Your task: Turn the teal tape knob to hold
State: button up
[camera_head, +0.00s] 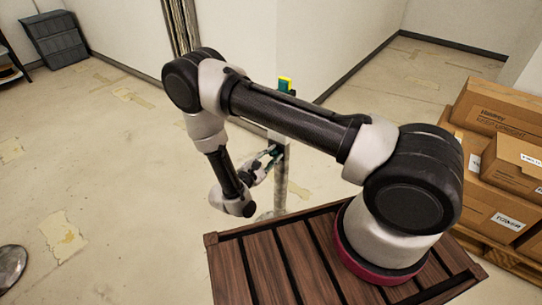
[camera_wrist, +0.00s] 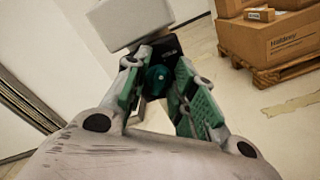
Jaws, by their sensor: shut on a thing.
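The teal tape knob (camera_wrist: 157,79) sits on a dark plate in the wrist view, below a pale box. My gripper (camera_wrist: 157,88) has a green-padded finger on each side of the knob and is shut on it. The finger tips partly hide the knob's sides, and I cannot read any mark or hold label on it. In the head view my gripper (camera_head: 272,158) reaches the upper part of a grey post; the knob itself is hard to make out there.
The grey post (camera_head: 281,190) stands beyond my dark slatted wooden deck, near a wall corner. A green and yellow item (camera_head: 286,84) shows above it. Cardboard boxes (camera_head: 500,150) stack on a pallet at right. The floor at left is mostly clear.

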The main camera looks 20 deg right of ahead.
jog(key=shift+m, duration=0.4)
jog(key=o, duration=0.7)
jog(key=shift+a, duration=0.1)
jog(key=v, duration=1.2)
